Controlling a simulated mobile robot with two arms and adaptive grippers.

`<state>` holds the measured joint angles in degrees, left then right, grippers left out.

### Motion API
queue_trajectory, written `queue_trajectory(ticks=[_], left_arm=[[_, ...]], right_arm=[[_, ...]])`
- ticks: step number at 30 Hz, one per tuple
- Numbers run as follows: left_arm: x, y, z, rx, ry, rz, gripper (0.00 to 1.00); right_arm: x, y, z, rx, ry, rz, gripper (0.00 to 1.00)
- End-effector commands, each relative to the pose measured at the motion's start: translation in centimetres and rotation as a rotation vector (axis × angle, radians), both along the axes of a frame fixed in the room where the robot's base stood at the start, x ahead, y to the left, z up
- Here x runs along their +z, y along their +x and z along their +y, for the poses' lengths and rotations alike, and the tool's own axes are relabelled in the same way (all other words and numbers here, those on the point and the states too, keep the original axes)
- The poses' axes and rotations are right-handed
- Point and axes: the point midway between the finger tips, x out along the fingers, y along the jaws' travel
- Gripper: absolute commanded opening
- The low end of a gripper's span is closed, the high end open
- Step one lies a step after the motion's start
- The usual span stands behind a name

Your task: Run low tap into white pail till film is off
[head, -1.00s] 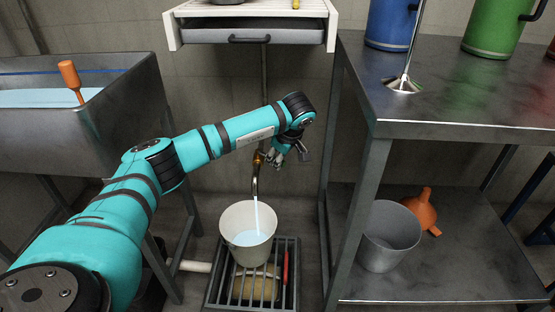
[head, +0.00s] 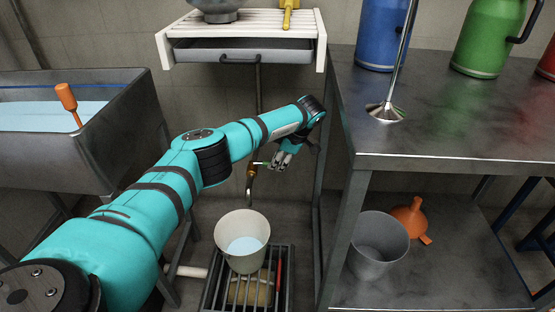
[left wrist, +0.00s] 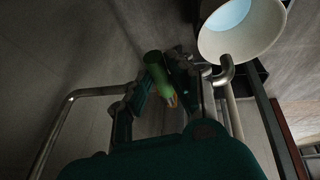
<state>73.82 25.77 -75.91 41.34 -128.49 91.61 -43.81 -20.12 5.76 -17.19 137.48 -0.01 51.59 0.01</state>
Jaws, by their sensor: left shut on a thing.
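The white pail (head: 232,226) stands upright on the floor grate under the low tap (head: 250,184), with pale blue liquid in it. The pail also shows in the left wrist view (left wrist: 247,48). No stream shows between spout and pail. The tap's lever has a green grip (left wrist: 157,73). My left gripper (head: 281,161) is at the tap, shut on the lever; its fingers (left wrist: 163,82) are around the green grip in the left wrist view. Whether a film lies on the liquid, I cannot tell. My right gripper is not in view.
The floor grate (head: 211,291) holds a red tool (head: 279,275). A steel tank (head: 120,133) with blue liquid is left. A steel bench (head: 450,145) is right, with a grey pail (head: 377,250) and orange funnel (head: 411,218) on its lower shelf. A white shelf (head: 180,38) hangs above.

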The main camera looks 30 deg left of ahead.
Motion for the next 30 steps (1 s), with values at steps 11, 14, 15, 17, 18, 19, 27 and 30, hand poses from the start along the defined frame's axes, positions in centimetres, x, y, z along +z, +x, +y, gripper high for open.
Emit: queue_trajectory(ticks=[11,14,15,17,18,19,27,30], left_arm=[[0.13,0.17,0.06,0.01,0.001,-0.008,0.0],[0.15,0.18,0.07,0.011,0.002,-0.008,0.22],[0.15,0.17,0.07,0.011,0.002,-0.008,0.27],[0.13,0.16,0.06,0.011,0.001,-0.007,0.35],[0.12,0.14,0.06,0.01,0.001,-0.007,0.4],[0.11,0.12,0.05,0.01,0.001,-0.006,0.42],[0.01,0.05,0.03,0.005,0.001,-0.003,0.42],[-0.09,0.02,0.02,-0.024,0.0,-0.002,0.42]], right_arm=[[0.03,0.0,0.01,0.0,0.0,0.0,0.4],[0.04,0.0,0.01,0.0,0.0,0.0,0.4],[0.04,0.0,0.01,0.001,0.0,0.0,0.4],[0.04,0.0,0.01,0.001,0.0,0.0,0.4],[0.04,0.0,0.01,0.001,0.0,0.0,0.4],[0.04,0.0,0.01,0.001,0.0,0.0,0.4],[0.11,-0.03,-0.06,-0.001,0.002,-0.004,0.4],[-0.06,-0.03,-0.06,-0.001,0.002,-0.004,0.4]])
